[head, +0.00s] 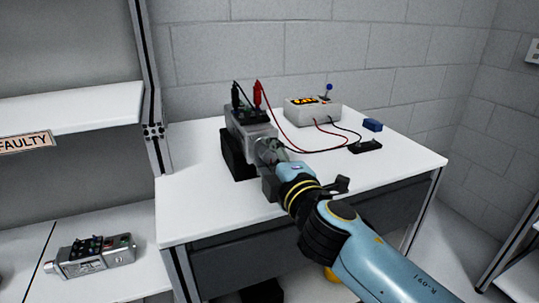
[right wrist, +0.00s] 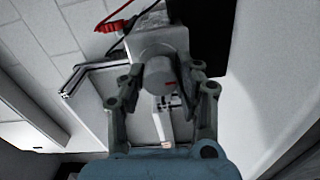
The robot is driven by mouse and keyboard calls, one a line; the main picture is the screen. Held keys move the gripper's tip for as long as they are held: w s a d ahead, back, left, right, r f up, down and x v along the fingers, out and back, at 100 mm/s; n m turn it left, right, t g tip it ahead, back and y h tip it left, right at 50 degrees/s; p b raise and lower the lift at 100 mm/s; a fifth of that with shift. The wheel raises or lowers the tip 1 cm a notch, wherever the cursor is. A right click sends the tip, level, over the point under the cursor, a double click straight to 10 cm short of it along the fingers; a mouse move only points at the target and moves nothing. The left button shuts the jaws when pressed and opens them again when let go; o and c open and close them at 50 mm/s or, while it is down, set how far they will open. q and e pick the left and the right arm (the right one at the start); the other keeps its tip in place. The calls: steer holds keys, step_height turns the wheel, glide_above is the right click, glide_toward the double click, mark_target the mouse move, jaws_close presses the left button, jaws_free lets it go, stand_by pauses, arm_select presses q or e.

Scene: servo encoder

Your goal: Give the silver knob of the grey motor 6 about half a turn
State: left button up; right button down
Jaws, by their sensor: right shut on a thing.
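A grey motor (head: 245,122) is mounted on a black block (head: 236,155) on the white table, with its front toward my right arm. My right gripper (head: 274,152) is at the motor's front end and hides most of its knob in the head view. The motor body (right wrist: 158,38) shows behind the knob. No number on the motor is readable. My left gripper is not in view.
A blue block (head: 372,125) and a black flat object (head: 366,146) lie to the right. Another grey motor (head: 95,257) lies on the left lower shelf, below a FAULTY label (head: 25,143).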

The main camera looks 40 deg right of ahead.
stand_by(0.3)
steer(key=c, duration=0.9)
jaws_free()
steer(key=shift+c, duration=0.2)
steer(key=v, duration=1.2)
